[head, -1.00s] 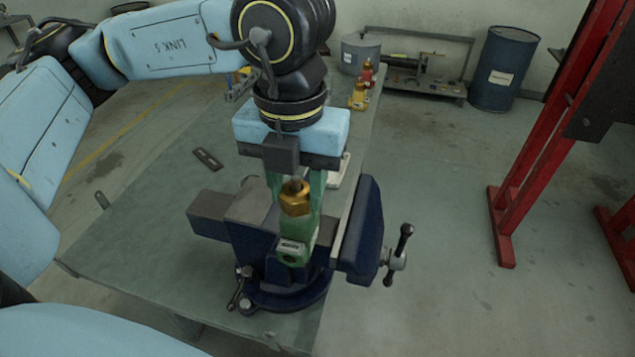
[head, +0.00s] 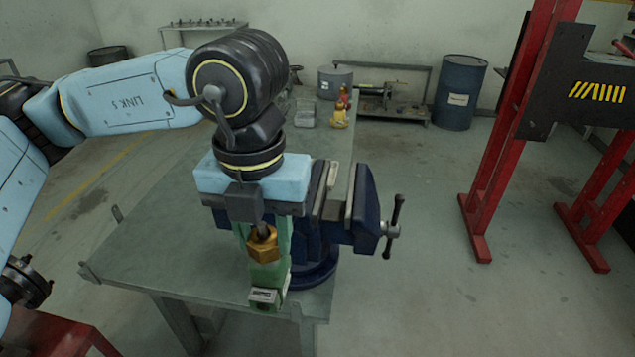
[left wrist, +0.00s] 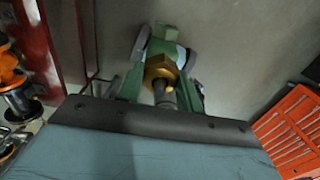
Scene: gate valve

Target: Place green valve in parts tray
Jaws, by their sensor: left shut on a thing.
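The green valve (head: 269,277) has a brass nut around its dark stem and a pale label plate on its lower part. My left gripper (head: 257,235) points down and is shut on the green valve, in front of the blue vise (head: 365,210). The left wrist view also shows the green valve (left wrist: 158,50) between the fingers, with grey floor behind it. My right gripper is not in view.
The blue vise is mounted at the table's near right corner, its handle sticking out right. Red and yellow parts (head: 340,110) stand at the far end. The green table top (head: 165,215) is clear on the left. A red cabinet (left wrist: 295,130) shows in the left wrist view.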

